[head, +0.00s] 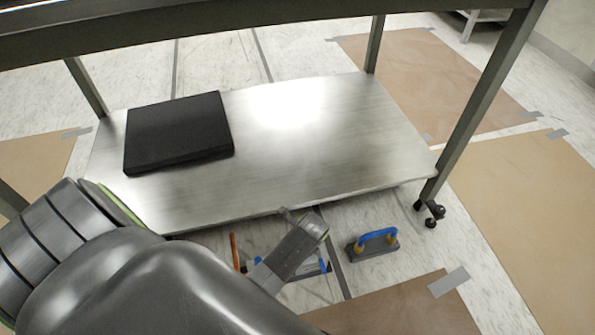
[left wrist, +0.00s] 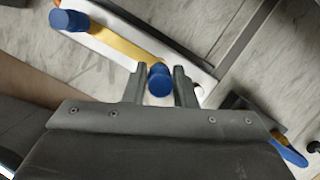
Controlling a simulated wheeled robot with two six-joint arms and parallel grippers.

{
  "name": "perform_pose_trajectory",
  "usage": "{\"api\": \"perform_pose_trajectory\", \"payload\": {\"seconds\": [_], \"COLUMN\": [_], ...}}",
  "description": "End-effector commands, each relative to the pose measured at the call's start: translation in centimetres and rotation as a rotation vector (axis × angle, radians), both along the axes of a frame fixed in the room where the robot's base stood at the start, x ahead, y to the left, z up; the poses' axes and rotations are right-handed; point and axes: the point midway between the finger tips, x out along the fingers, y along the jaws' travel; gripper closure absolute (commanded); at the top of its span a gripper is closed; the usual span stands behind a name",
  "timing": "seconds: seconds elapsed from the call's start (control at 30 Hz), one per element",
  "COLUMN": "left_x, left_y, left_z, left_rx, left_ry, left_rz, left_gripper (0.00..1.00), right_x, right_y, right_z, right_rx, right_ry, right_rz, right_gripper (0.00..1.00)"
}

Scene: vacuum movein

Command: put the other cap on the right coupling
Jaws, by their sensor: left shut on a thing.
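My left gripper (left wrist: 162,82) is shut on a blue cap (left wrist: 159,84), which sits between its two fingers in the left wrist view. The cap is over the right end of a white piece (left wrist: 110,43) with a yellow-orange bar. I cannot tell whether the cap is seated on a coupling there; the fingers hide its lower part. A second blue cap (left wrist: 68,19) is at the piece's left end. In the head view my left arm hides most of this spot, and blue parts (head: 325,266) show beside it. My right gripper is in neither view.
A steel table's lower shelf (head: 330,150) holds a black slab (head: 180,130) and lies just behind my arm. A grey block with a blue handle (head: 378,237) stands on the floor to the right, near a table leg. Brown sheets (head: 400,310) lie on the floor.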

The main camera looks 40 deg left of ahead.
Motion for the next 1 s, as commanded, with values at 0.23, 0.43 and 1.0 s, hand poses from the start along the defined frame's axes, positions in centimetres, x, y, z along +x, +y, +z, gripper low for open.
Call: {"api": "perform_pose_trajectory", "payload": {"seconds": [0.23, 0.43, 1.0], "left_x": [0.01, 0.0, 0.0], "left_y": [0.01, 0.01, 0.01], "left_z": [-0.03, -0.01, -0.41], "left_rx": [0.0, 0.0, 0.0], "left_ry": [0.0, 0.0, 0.0], "left_rz": [0.0, 0.0, 0.0], "left_gripper": [0.98, 0.98, 0.98], "right_x": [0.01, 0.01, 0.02], "right_y": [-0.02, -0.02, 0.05], "right_z": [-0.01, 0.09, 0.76], "right_rx": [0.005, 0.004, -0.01], "right_ry": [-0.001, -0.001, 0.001], "right_rz": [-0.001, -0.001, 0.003], "right_gripper": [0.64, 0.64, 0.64]}}
